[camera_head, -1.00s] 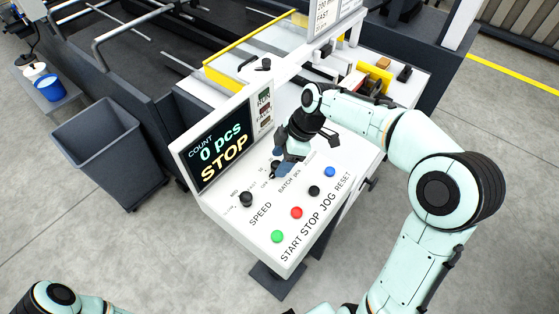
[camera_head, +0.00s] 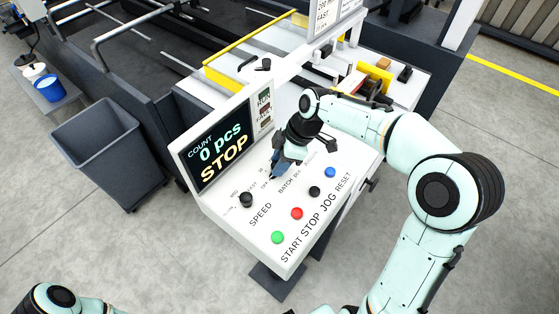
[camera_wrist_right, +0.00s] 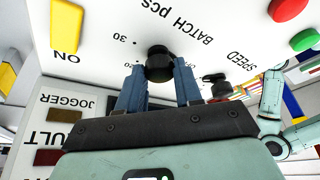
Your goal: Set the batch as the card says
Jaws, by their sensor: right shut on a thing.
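The white control panel (camera_head: 255,226) carries the label BATCH pcs, and its black batch knob (camera_wrist_right: 158,64) shows in the right wrist view. My right gripper (camera_wrist_right: 160,78) is shut on that knob, one blue finger on either side. In the head view my right gripper (camera_head: 274,175) hides most of the knob, so its setting is unclear. The black speed knob (camera_head: 246,200) stands to its left. The display (camera_head: 217,147) reads COUNT 0 pcs and STOP. A white card (camera_head: 325,12) at the top shows 200 and FAST, partly cut off. My left gripper is out of view.
Green (camera_head: 278,237), red (camera_head: 296,213), black (camera_head: 314,191) and blue (camera_head: 330,172) buttons line the panel's front, below my right arm. A grey bin (camera_head: 98,150) stands left of the panel. The floor in front is clear.

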